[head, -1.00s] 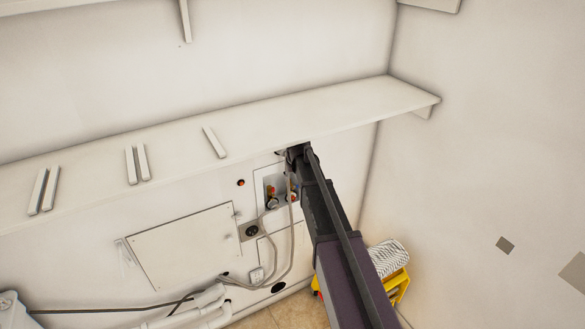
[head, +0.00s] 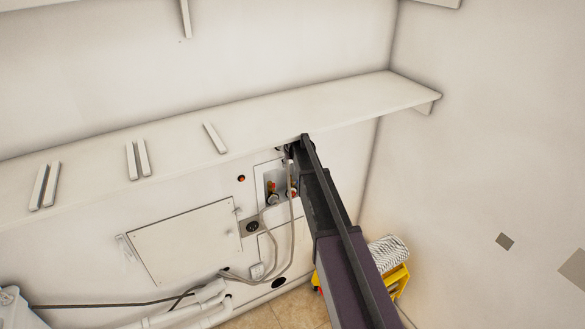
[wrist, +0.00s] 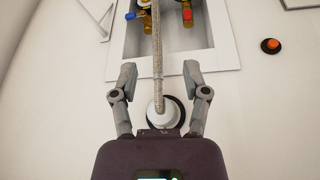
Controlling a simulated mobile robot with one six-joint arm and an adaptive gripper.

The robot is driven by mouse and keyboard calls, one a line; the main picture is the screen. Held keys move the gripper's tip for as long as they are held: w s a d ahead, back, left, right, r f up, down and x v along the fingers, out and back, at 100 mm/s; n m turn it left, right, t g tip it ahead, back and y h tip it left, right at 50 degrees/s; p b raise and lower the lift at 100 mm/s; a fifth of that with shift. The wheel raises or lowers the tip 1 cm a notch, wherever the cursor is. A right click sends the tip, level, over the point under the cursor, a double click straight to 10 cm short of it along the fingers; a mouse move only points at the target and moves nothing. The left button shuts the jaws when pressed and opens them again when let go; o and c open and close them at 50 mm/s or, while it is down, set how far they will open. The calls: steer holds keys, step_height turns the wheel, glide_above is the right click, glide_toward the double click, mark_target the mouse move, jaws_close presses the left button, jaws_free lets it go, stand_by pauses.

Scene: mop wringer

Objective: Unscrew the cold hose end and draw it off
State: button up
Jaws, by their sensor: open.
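A grey braided hose (wrist: 157,50) runs down the middle of the wrist view to a white round piece with a dark ring (wrist: 163,112). Whether the hose end is fixed to that piece or only in front of it, I cannot tell. My gripper (wrist: 159,72) is open, one finger on each side of the hose, touching neither side. A blue-handled valve (wrist: 139,15) and a red-handled valve (wrist: 187,14) sit in the recessed box at the top. The hose passes close beside the blue-handled valve; its other end is out of frame. In the head view my gripper (head: 290,151) is mostly hidden below the shelf.
A shelf (head: 340,104) runs just above my gripper. An orange button (wrist: 270,45) is on the wall beside the box. A hinged panel (head: 183,240), pipes (head: 185,316) and a yellow mop bucket (head: 398,281) lie lower down.

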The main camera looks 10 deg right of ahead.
steer(key=w, duration=0.8)
steer(key=shift+w+a+f, duration=0.1)
steer(key=shift+a, duration=0.05)
steer(key=shift+f+b, duration=0.45)
steer(key=shift+b, duration=0.1)
jaws_close()
